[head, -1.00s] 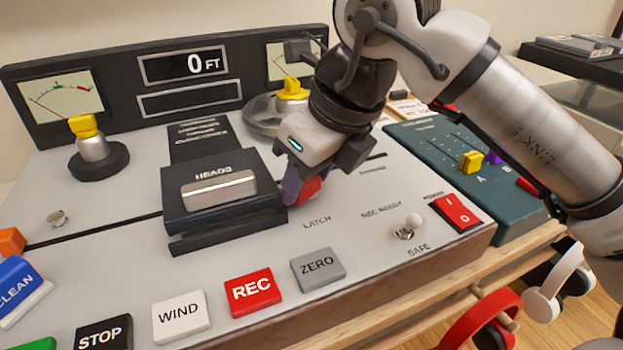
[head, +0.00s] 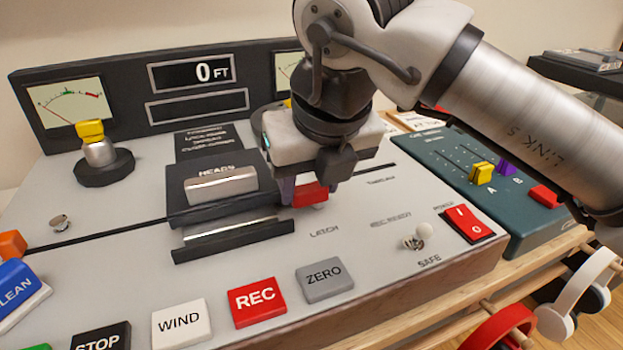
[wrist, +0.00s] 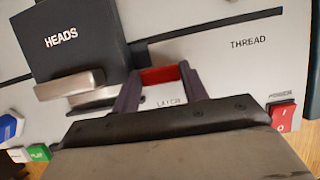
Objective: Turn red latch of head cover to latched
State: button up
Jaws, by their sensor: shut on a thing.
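The black head cover (head: 192,204), marked HEADS, has a silver handle (head: 221,186) on its front. A gap with a bright metal strip shows between the cover and the black bar below it. The cover also shows at the upper left in the wrist view (wrist: 85,35). The red latch (head: 312,196) is to the right of the cover, above the LATCH label. My gripper (head: 308,189) is shut on it. In the wrist view the red latch (wrist: 160,74) sits between the two purple fingers. My gripper hides part of the latch in the head view.
Large buttons, including REC (head: 257,299) and ZERO (head: 324,279), line the front. A yellow-topped spindle (head: 95,145) stands at the left, and a green fader box (head: 505,165) at the right.

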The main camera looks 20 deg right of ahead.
jog(key=o, duration=1)
jog(key=shift+a, duration=0.1)
jog(key=shift+r, duration=0.1)
